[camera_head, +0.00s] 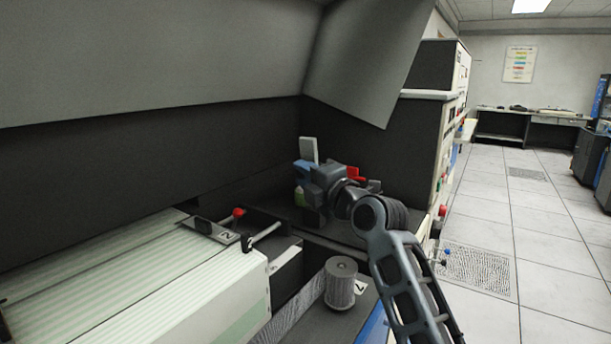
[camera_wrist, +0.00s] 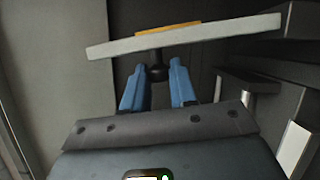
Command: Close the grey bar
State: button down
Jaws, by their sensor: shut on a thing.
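My gripper (camera_head: 301,172) reaches into the dark recess of the machine under its raised grey cover. In the wrist view, its two blue fingers (camera_wrist: 156,75) are shut on a short black stem. The stem joins the underside of a light grey bar (camera_wrist: 200,40), which spans across just beyond the fingertips and carries a yellow strip on its far side. In the head view, the grey bar (camera_head: 308,150) shows as a pale upright piece above the fingers. The rest of it is hidden behind my gripper.
Left of my gripper are striped paper (camera_head: 130,275), a plate marked 2 (camera_head: 210,230) and a red knob (camera_head: 239,213). A grey ribbon spool (camera_head: 341,284) stands in front. The raised cover (camera_head: 365,60) hangs above. Open floor (camera_head: 520,235) lies to the right.

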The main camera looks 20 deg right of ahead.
jog(key=shift+d, duration=0.1)
jog(key=w+d+r+m+g, duration=0.1)
jog(key=w+d+m+g, duration=0.2)
jog(key=w+d+m, duration=0.35)
jog(key=shift+w+d+f+m+g+y+b, duration=0.65)
jog(key=shift+d+f+m, duration=0.45)
jog(key=shift+m, duration=0.4)
jog(key=shift+w+d+f+m+g+y+b, duration=0.4)
jog(key=shift+d+f+m+g+b, duration=0.35)
jog(key=shift+d+f+m, duration=0.55)
jog(key=shift+w+d+f+m+g+y+b, duration=0.55)
jog(key=shift+d+f+m+g, duration=0.3)
jog(key=shift+m, duration=0.8)
jog(key=shift+f, duration=0.15)
jog(key=c, duration=0.9)
grip_release()
jog(key=shift+s+d, duration=0.1)
